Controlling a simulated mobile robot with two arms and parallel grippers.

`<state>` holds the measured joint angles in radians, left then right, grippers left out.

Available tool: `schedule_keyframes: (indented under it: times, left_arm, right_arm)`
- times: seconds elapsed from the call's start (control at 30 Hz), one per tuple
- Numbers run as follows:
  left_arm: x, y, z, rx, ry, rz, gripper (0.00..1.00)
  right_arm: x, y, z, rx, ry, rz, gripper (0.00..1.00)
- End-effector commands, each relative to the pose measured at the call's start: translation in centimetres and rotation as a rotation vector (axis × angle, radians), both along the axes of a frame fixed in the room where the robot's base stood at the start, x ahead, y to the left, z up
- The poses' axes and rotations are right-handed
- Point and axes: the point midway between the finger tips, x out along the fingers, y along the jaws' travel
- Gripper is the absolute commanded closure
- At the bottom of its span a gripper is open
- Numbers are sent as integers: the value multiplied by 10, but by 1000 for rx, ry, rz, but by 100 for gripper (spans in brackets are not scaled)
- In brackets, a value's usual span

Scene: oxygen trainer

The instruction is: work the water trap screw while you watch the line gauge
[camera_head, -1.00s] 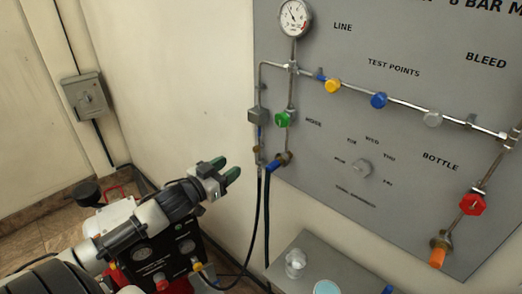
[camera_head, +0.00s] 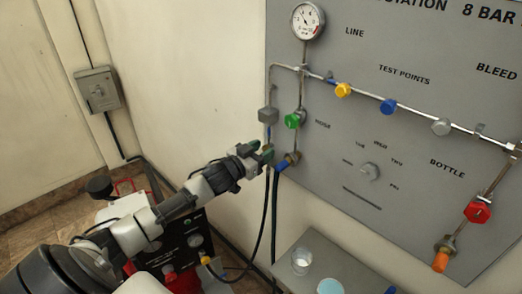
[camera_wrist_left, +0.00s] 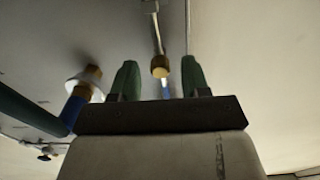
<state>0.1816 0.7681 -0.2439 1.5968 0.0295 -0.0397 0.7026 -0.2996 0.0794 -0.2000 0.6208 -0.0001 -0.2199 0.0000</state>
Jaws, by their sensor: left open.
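The line gauge (camera_head: 307,20) is a round white dial at the panel's top left; its reading is too small to tell. A grey block (camera_head: 268,114) hangs on the left pipe, with a blue section below it. The small brass end under it, which looks like the water trap screw, shows in the left wrist view (camera_wrist_left: 160,67). My left gripper (camera_head: 262,151) is open at the pipe's lower end. In the wrist view its green fingers (camera_wrist_left: 158,80) stand either side of the brass end; I cannot tell whether they touch it. My right gripper is not in view.
A green knob (camera_head: 292,121) and a brass fitting with a blue handle (camera_head: 281,165) sit close to the right of my left gripper. Dark hoses (camera_head: 275,215) hang below. A small grey table (camera_head: 340,268) with a clear cup (camera_head: 301,261) stands lower right.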

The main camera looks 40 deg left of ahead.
Motion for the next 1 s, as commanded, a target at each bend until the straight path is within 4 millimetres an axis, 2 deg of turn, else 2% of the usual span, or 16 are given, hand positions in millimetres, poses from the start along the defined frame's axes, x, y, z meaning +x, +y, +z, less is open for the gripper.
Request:
schedule_keyframes:
  times: [0.07,0.1,0.4,0.77,1.0]
  left_arm:
    - [0,0,0,0,0,0,54]
    - [0,0,0,0,0,0,57]
    - [0,0,0,0,0,0,100]
    - [0,0,0,57,-10,0,100]
    - [0,0,0,215,-36,0,100]
  right_arm:
    - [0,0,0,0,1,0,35]
    - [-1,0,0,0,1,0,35]
    - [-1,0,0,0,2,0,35]
    - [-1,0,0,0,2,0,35]
    - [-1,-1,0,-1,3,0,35]
